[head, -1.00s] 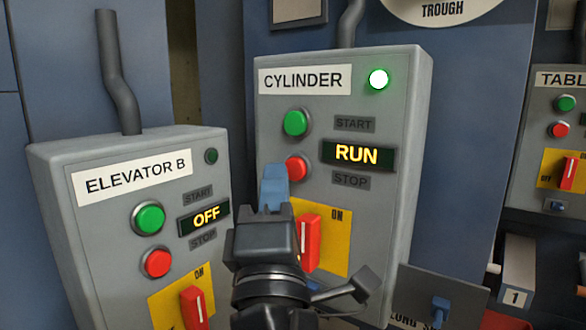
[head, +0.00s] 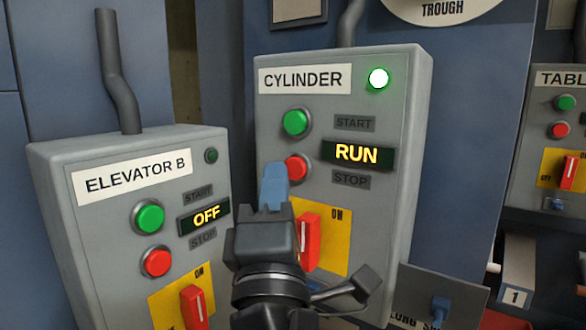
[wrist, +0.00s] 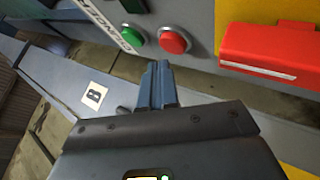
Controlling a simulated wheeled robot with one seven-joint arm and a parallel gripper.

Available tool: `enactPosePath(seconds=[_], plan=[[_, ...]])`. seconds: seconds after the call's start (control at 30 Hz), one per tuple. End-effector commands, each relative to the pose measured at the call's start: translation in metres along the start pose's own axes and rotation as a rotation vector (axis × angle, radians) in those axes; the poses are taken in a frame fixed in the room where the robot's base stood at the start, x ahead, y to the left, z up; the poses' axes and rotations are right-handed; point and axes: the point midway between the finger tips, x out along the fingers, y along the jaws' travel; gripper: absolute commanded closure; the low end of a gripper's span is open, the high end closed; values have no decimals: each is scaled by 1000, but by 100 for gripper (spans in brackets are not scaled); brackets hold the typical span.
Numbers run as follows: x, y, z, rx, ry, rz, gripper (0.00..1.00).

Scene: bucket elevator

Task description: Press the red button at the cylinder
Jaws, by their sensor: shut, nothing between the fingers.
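The grey cylinder box (head: 414,150) stands in the middle of the head view, its label reading CYLINDER. The display (head: 357,154) reads RUN and the lamp (head: 379,79) is lit green. My gripper (head: 273,170) is shut and empty, its blue fingers pointing at the panel. In the wrist view, the fingertips (wrist: 159,68) are just below the red button (wrist: 173,41), with a small visible gap; I cannot tell the depth.
The ELEVATOR B box (head: 95,235), showing OFF, stands close on the left with its own green and red buttons. A red switch handle (head: 311,243) on a yellow plate is just right of my gripper. Another box (head: 536,120) is at the right.

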Motion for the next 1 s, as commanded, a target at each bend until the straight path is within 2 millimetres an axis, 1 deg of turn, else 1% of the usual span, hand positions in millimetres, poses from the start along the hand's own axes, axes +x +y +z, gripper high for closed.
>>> enactPosePath(seconds=[0.73,1.0], plan=[[0,0,0,0,0,0,100],[6,-4,4,0,-1,0,100]])
